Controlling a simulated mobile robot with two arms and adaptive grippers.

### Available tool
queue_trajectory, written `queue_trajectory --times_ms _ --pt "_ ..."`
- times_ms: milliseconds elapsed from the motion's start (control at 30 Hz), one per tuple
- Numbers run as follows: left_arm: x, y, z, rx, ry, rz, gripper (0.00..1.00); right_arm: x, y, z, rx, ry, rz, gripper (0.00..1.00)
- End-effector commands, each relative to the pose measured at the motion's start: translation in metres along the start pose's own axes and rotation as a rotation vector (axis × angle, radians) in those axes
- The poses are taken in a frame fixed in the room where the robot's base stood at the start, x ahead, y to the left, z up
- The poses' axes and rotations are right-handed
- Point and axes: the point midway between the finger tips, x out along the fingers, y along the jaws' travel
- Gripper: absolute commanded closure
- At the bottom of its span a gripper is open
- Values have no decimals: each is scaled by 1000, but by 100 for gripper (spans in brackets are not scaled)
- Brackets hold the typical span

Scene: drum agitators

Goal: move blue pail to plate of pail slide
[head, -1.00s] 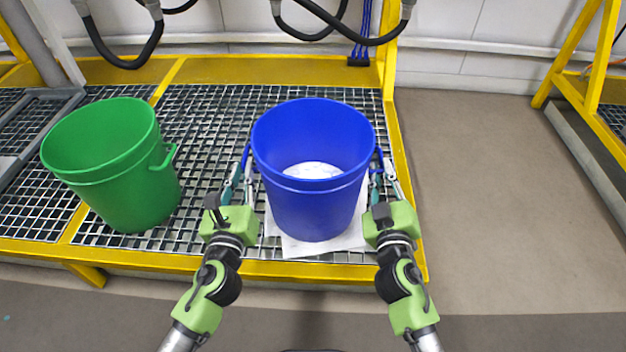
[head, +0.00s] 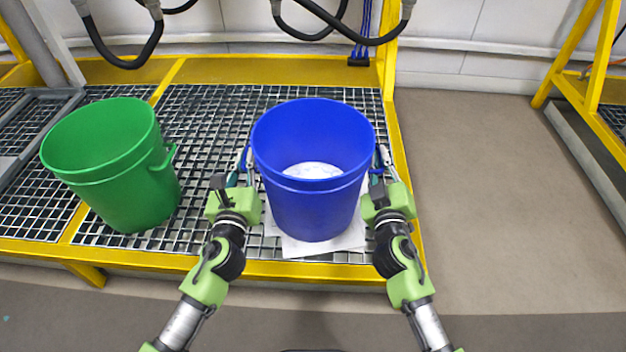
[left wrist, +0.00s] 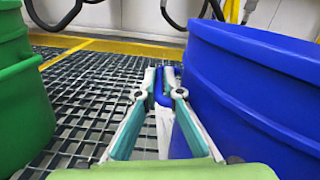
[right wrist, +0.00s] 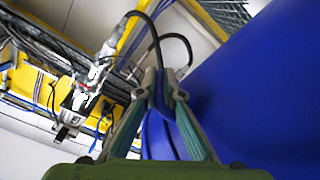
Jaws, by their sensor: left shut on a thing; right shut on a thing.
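The blue pail (head: 312,200) stands upright on a white plate (head: 300,249) on the grated platform, with something white visible inside its bottom. My left gripper (head: 243,168) is at the pail's left side, and the left wrist view shows its fingers (left wrist: 163,85) shut on the pail's blue left handle. My right gripper (head: 382,165) is at the right side, and the right wrist view shows its fingers (right wrist: 163,88) shut on the blue right handle. The pail also fills the right of the left wrist view (left wrist: 255,90) and of the right wrist view (right wrist: 255,90). Most of the plate is hidden beneath the pail.
A green pail (head: 120,180) stands on the grating to the left, apart from the blue one. A yellow frame (head: 200,268) edges the platform. Black hoses (head: 340,35) hang above the back. Open floor (head: 480,200) lies to the right.

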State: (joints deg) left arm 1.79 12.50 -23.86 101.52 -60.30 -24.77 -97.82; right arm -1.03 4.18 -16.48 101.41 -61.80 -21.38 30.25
Motion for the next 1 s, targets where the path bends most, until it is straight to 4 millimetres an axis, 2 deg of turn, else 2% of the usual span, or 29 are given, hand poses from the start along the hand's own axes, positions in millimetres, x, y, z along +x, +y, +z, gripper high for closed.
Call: queue_trajectory --times_ms 467,1000 --pt "1 -3 11 0 -9 -4 100 1 6 -10 1 10 3 100" --pt "1 -10 47 0 -11 -5 100 1 26 -41 1 11 4 100"
